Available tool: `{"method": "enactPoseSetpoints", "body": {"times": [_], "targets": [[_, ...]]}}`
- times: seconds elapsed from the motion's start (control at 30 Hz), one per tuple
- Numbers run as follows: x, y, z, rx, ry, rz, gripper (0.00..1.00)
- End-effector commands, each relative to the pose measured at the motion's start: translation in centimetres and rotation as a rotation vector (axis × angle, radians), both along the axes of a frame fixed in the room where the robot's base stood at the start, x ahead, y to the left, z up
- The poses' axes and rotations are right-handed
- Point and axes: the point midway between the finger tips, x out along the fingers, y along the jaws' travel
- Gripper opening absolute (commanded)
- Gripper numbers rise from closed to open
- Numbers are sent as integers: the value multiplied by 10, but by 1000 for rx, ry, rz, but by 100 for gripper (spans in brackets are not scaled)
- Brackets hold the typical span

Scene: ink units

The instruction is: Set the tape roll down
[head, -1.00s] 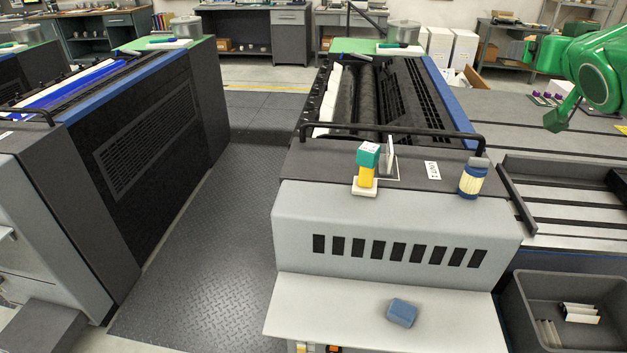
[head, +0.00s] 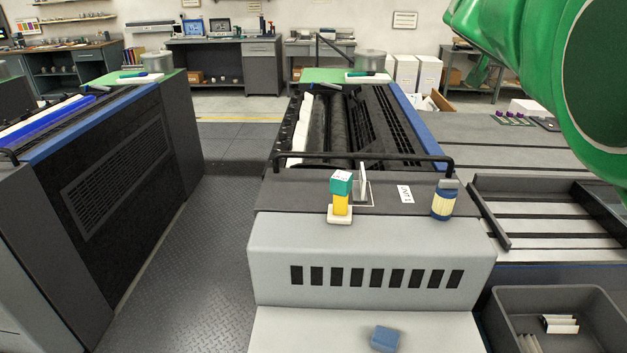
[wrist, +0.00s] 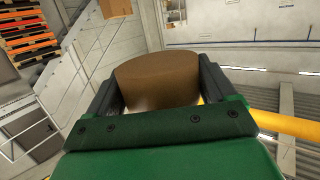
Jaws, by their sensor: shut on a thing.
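The tape roll (wrist: 158,82) is a wide brown cylinder in the wrist view. My gripper (wrist: 160,90) is shut on it, with one dark finger on each side. The roll's lower part is hidden behind the green gripper body. In the head view only green links of my arm show at the upper right. The gripper and the roll are outside that view.
A press unit (head: 370,240) stands ahead. On it are a teal-and-yellow item (head: 341,196) and a blue-and-cream jar (head: 444,203). A blue block (head: 384,339) lies on the lower shelf. A grey bin (head: 500,325) stands right. The checkered walkway (head: 205,240) is clear.

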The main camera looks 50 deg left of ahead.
Motion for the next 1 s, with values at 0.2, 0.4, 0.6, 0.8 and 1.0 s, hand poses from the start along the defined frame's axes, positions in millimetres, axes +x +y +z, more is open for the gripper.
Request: {"method": "enactPoseSetpoints", "body": {"times": [0.2,0.4,0.6,0.8,1.0], "targets": [[-19,31,17,0,0,-107,51],[-44,62,26,0,0,-190,51],[-74,96,25,-3,2,-252,51],[-108,130,20,-3,2,-297,51],[-145,165,7,0,3,-324,51]]}}
